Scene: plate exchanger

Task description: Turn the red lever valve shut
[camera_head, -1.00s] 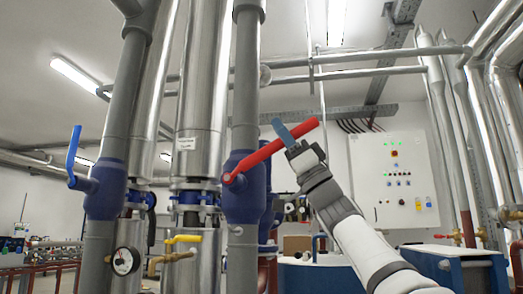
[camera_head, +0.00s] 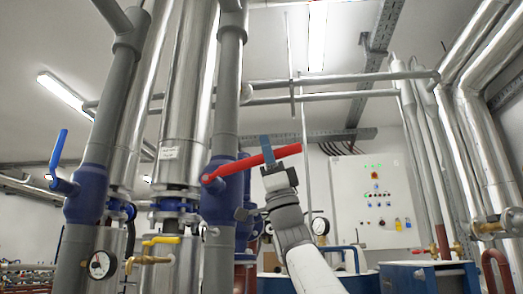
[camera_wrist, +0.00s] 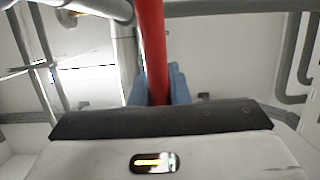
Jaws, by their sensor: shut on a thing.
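The red lever (camera_head: 242,164) sits on a blue valve body (camera_head: 221,196) on a grey vertical pipe. It points right and slightly upward from its pivot at the left end. My gripper (camera_head: 267,150) is shut on the lever near its outer right part, with a blue finger showing in front of it. In the wrist view the red lever (camera_wrist: 154,50) runs up from between the blue fingers (camera_wrist: 160,88). The fingertips' contact is partly hidden by the gripper body.
A blue lever valve (camera_head: 60,158) stands on the left pipe. A yellow lever (camera_head: 161,240) and a gauge (camera_head: 100,264) are below. Silver pipes (camera_head: 180,110) stand behind. A control cabinet (camera_head: 376,198) is on the back wall, with a blue unit (camera_head: 428,277) lower right.

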